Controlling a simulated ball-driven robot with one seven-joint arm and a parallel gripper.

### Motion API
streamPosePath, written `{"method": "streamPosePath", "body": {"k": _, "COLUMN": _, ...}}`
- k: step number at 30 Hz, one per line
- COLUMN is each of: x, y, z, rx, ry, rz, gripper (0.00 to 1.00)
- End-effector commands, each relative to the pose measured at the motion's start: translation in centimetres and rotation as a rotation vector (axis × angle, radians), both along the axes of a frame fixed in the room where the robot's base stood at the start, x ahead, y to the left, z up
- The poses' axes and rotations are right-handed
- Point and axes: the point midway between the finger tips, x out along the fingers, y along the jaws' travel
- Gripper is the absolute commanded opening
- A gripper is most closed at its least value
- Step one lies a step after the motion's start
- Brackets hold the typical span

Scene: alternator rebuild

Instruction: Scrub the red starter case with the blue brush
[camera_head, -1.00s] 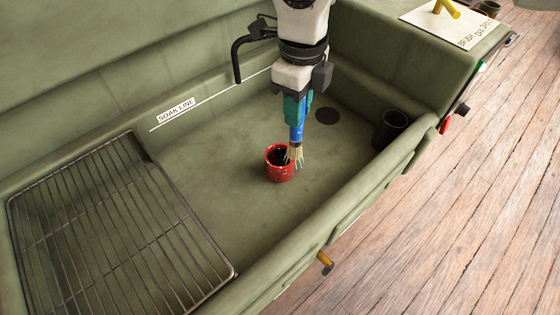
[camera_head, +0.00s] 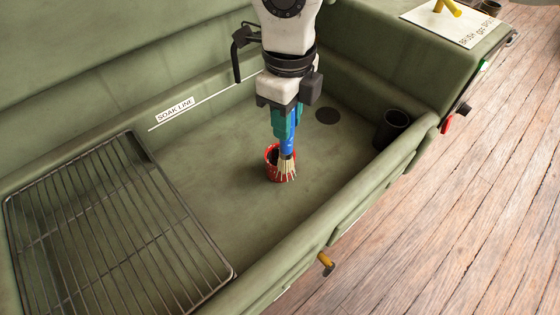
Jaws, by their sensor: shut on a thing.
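The red starter case (camera_head: 270,171), a small speckled red cup shape with a dark opening, stands upright on the floor of the green basin. My gripper (camera_head: 284,128) points down above it, shut on the blue brush (camera_head: 288,146). The brush's pale bristles (camera_head: 287,169) splay downward in front of the case's near right side and overlap it in the picture. They hide part of its rim and wall. I cannot tell exactly where the bristles touch it.
A wire rack (camera_head: 110,225) fills the basin's left end. A black cup (camera_head: 391,127) stands at the right wall, and a dark round drain (camera_head: 327,116) lies behind the brush. A black spout (camera_head: 237,60) is at the back wall. Basin floor around the case is clear.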

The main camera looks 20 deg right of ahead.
Motion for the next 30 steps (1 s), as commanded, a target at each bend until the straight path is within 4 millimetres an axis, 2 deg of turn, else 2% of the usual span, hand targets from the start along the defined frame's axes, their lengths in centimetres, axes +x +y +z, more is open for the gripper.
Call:
{"method": "streamPosePath", "body": {"k": 12, "x": 0.6, "y": 1.8, "z": -0.1, "rx": 0.000, "ry": 0.000, "rz": 0.001, "gripper": 0.00}}
{"method": "streamPosePath", "body": {"k": 30, "x": 2.3, "y": 3.0, "z": 0.1, "rx": 0.001, "ry": 0.001, "rz": 0.000, "gripper": 0.00}}
